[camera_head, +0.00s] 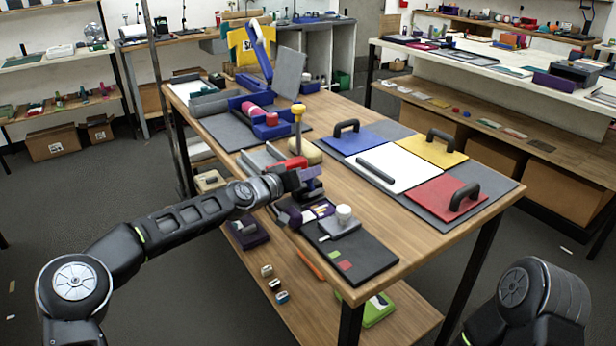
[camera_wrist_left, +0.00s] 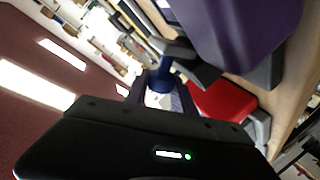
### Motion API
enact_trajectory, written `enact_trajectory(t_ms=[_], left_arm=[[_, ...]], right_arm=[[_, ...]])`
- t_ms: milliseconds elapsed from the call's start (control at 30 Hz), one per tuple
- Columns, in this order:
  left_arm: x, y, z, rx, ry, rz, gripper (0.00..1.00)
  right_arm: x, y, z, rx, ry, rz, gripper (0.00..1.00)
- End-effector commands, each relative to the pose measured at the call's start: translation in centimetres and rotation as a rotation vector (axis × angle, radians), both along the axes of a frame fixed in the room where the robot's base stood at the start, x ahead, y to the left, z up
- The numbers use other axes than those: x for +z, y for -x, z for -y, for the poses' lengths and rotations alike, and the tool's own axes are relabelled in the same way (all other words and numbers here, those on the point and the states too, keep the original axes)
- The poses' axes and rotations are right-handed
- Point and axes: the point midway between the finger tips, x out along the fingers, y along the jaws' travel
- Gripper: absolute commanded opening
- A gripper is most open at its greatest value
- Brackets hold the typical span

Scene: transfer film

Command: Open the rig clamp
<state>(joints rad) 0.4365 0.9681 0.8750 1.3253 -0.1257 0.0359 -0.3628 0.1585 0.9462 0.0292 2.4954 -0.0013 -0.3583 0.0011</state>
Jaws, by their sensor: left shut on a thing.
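My left gripper (camera_head: 308,184) is at the near left edge of the long wooden table. It is shut on a small dark purple-blue part that looks like a piece of the rig clamp (camera_head: 314,196); its fingers hide most of it. In the left wrist view, a blue post (camera_wrist_left: 160,80) shows near the dark fingertips, and a large purple body (camera_wrist_left: 235,35) is close by at the upper right. A red block (camera_head: 291,163) sits just behind the gripper and shows in the wrist view (camera_wrist_left: 222,100). Whether the clamp is open or closed cannot be told. My right gripper is out of view.
Beside the gripper is a dark board (camera_head: 368,258) with a white-knobbed tool (camera_head: 343,215). A yellow-topped post (camera_head: 298,110) stands behind. A blue rig (camera_head: 262,55) stands at the back.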

Motion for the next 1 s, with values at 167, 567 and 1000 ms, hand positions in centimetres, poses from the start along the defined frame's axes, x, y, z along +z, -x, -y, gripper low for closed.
enact_trajectory(t_ms=[167, 567, 1000], left_arm=[[0.10, -0.04, -0.04, 0.001, 0.002, -0.002, 0.00], [0.06, -0.03, -0.04, 0.000, 0.002, -0.001, 0.48], [0.08, 0.55, -0.59, 0.001, 0.001, -0.001, 0.52]], right_arm=[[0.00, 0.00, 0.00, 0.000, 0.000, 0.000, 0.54], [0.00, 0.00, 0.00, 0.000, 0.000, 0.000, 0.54], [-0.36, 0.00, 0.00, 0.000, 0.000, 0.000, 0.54]])
